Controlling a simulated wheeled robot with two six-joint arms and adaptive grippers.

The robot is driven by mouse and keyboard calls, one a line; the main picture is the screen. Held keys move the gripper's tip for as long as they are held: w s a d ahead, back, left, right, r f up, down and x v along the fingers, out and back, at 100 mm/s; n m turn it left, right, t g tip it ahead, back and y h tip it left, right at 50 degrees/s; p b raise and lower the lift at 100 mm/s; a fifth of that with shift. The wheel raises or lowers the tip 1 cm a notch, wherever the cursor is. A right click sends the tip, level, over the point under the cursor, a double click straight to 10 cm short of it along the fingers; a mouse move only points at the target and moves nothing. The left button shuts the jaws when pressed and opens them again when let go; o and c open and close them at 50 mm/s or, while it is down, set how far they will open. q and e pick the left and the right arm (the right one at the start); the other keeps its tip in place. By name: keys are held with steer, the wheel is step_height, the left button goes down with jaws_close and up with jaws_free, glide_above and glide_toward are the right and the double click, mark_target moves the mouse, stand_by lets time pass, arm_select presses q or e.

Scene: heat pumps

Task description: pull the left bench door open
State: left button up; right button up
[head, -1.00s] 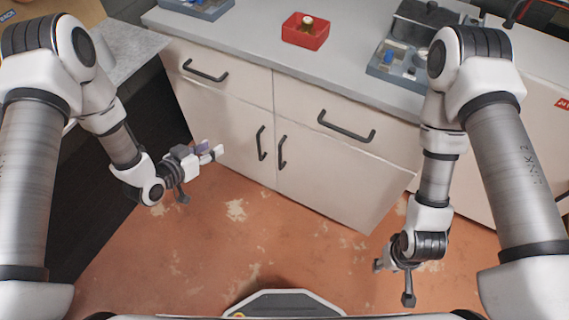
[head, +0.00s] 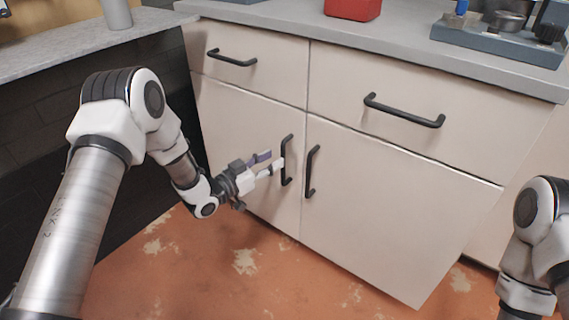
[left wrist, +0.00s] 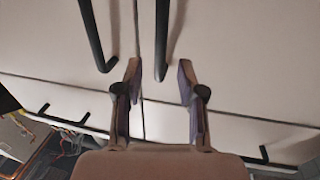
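The left bench door (head: 237,125) is a cream panel, shut flush beside the right door. Its black upright bar handle (head: 287,160) is near the door's right edge. My left gripper (head: 269,162) is open and empty, with its fingertips just left of this handle in the head view. In the left wrist view, which looks upside down, the left door's handle (left wrist: 162,40) lies between the lines of the two open fingers (left wrist: 160,82), beyond the tips. I cannot tell whether a finger touches it. My right gripper is out of view.
The right door (head: 390,205) has its own upright handle (head: 312,171) close by, across the seam. Two drawers with black handles (head: 232,58) sit above. A red bin (head: 352,8) and a grey tray (head: 490,45) stand on the worktop. The floor in front is clear.

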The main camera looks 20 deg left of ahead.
mark_target(282, 155)
arm_select(q)
steer(key=b+x, duration=0.1)
steer(key=x, duration=0.3)
steer(key=shift+w+d+f, duration=0.1)
steer(key=shift+w+f, duration=0.1)
steer(key=shift+w, duration=0.05)
steer(key=shift+w+d+r, duration=0.1)
steer(key=shift+w, duration=0.1)
jaws_close()
steer(key=shift+s, duration=0.1)
